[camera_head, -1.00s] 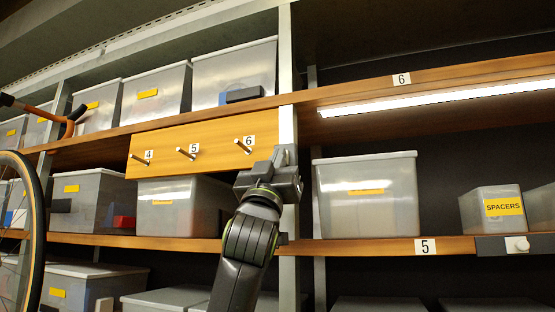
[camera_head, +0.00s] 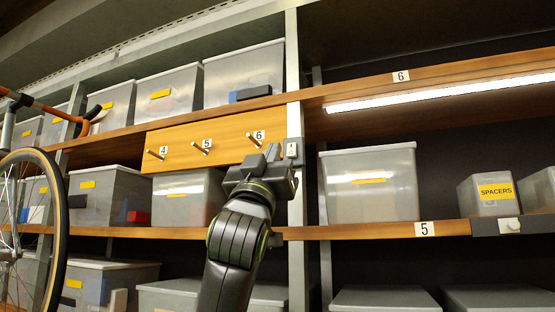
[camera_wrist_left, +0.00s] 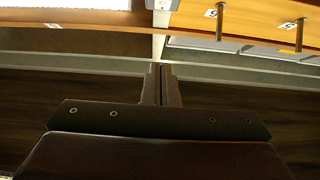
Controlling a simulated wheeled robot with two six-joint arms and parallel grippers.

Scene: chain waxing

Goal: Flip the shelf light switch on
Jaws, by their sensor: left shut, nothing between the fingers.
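The shelf light switch (camera_head: 291,149) is a small pale plate on the grey upright post, just right of the peg board. My left gripper (camera_head: 272,153) is beside it, just to its left in the head view. Its fingers are shut and empty, and they also show in the left wrist view (camera_wrist_left: 160,70), pointing toward the post (camera_wrist_left: 159,43). I cannot tell whether the fingers touch the switch. The light strip (camera_head: 440,96) under shelf 6 glows white. My right gripper is out of view.
The peg board (camera_head: 185,152) with pegs 4, 5 and 6 is close left of the gripper. Clear bins (camera_head: 370,190) stand on the shelves on both sides. A bicycle wheel (camera_head: 60,230) is at far left.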

